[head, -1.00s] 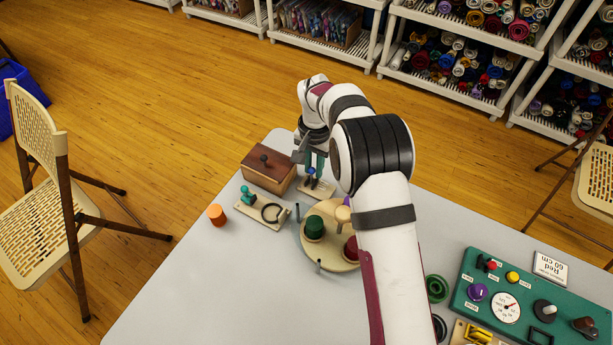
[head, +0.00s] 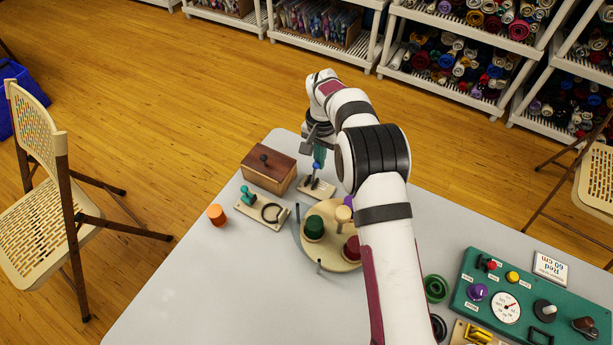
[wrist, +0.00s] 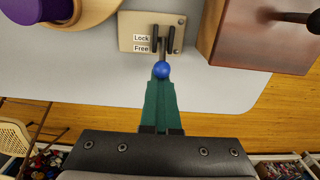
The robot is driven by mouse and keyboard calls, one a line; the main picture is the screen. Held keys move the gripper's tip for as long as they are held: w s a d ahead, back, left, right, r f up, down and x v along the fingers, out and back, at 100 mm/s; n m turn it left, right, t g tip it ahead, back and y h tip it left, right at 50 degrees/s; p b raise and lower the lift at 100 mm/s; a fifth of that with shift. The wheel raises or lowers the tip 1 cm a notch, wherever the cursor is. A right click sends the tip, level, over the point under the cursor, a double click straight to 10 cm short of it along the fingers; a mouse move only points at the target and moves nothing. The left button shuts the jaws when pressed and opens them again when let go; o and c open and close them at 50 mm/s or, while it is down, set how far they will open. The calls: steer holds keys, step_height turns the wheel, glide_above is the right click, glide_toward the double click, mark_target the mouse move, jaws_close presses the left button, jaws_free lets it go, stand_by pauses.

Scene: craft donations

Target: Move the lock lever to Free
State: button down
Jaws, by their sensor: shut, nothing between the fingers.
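The lock lever has a blue ball knob (wrist: 162,70) on a thin stem between two dark posts. It stands on a cream plate (wrist: 130,22) labelled Lock and Free, with Free on the side nearer my gripper in the wrist view. The knob shows on the Free side, past the plate's edge. In the head view the knob (head: 316,166) is just below my fingertips. My gripper (wrist: 160,84) is shut and empty, its teal fingers together right at the knob. Whether they touch it I cannot tell.
A wooden box (head: 268,168) with a dark knob stands left of the plate. A round board (head: 318,250) with green, red and purple pieces is in front. A small plate with a teal handle (head: 247,196) and an orange cylinder (head: 216,214) lie farther left.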

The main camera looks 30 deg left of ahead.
steer(key=c, duration=1.2)
jaws_free()
steer(key=shift+c, duration=0.2)
step_height(320, 180, up, 8)
steer(key=s+d+r+m, duration=0.1)
steer(key=s+d+r, duration=0.2)
steer(key=d+r, duration=0.4)
steer(key=s+d+r+m, duration=0.1)
steer(key=s+d+r, duration=0.3)
steer(key=d, duration=0.6)
steer(key=s+d+m, duration=0.1)
steer(key=s+d, duration=0.3)
steer(key=s, duration=0.3)
steer(key=s+d+m+y, duration=0.1)
steer(key=s+d, duration=0.3)
steer(key=s, duration=0.4)
steer(key=s+d+m, duration=0.1)
steer(key=s+d, duration=0.3)
steer(key=s, duration=0.3)
steer(key=shift+s+f+m+y, duration=0.3)
steer(key=shift+s+y, duration=0.05)
steer(key=shift+y, duration=0.05)
